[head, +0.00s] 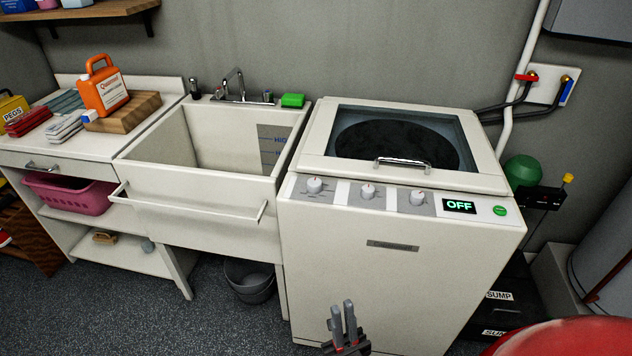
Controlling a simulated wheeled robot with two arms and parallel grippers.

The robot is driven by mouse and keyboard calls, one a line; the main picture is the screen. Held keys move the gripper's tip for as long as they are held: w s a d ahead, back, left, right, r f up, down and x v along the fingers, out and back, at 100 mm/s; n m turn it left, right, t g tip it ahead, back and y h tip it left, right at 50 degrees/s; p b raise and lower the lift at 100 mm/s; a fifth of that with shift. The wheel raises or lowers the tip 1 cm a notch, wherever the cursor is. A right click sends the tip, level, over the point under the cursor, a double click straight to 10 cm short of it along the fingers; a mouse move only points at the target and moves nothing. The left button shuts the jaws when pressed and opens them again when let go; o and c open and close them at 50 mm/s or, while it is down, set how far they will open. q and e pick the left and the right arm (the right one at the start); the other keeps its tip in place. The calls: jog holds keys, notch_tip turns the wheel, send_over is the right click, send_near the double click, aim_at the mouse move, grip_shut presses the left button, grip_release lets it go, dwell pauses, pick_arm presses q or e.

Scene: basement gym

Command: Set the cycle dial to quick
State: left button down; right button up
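The white washing machine (395,270) stands at centre right, its front panel facing me. Three round white dials sit on grey label plates along the panel: a left dial (314,185), a middle dial (367,191) and a right dial (418,198). Their labels are too small to read, so I cannot tell which is the cycle dial or its setting. The display (459,206) reads OFF, with a green button (500,211) beside it. My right gripper (343,306) is low in front of the machine, apart from the dials, with a narrow empty gap between its fingers. My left gripper is not in view.
The machine's glass lid (398,140) is shut, its handle (403,162) just above the dials. A utility sink (215,135) adjoins on the left, with a rail (190,212) across its front. A red rounded object (565,340) fills the bottom right corner. The space before the panel looks clear.

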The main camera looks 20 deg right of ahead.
jog(key=o, duration=1)
jog(key=w+a+n+g+y, duration=0.1)
jog(key=w+a+g, duration=0.1)
jog(key=w, duration=0.1)
jog(key=w+a+g+y, duration=0.1)
jog(key=w+a+g, duration=0.2)
jog(key=w, duration=0.1)
jog(key=w+a+f+n+g+y, duration=0.1)
jog(key=w+a+g+y, duration=0.1)
jog(key=w+g, duration=0.1)
jog(key=shift+w+a+n, duration=0.25)
jog(key=shift+w+n, duration=0.05)
jog(key=shift+w, duration=0.05)
jog(key=shift+c, duration=0.2)
jog(key=shift+o, duration=0.3)
jog(key=w+a+f+m+g+h, duration=0.1)
jog(key=w+a+f+g+h, duration=0.1)
jog(key=w, duration=0.3)
jog(key=shift+w+a+f+m+g+h, duration=0.15)
jog(key=shift+w+f+m+g+h, duration=0.25)
jog(key=shift+h, duration=0.4)
jog(key=m+g+h, duration=0.4)
jog(key=m+h, duration=0.7)
jog(key=h, duration=0.5)
send_near(315, 189)
jog(key=b+x, duration=0.6)
jog(key=x, duration=0.4)
jog(key=shift+f, duration=0.1)
jog(key=shift+c, duration=0.3)
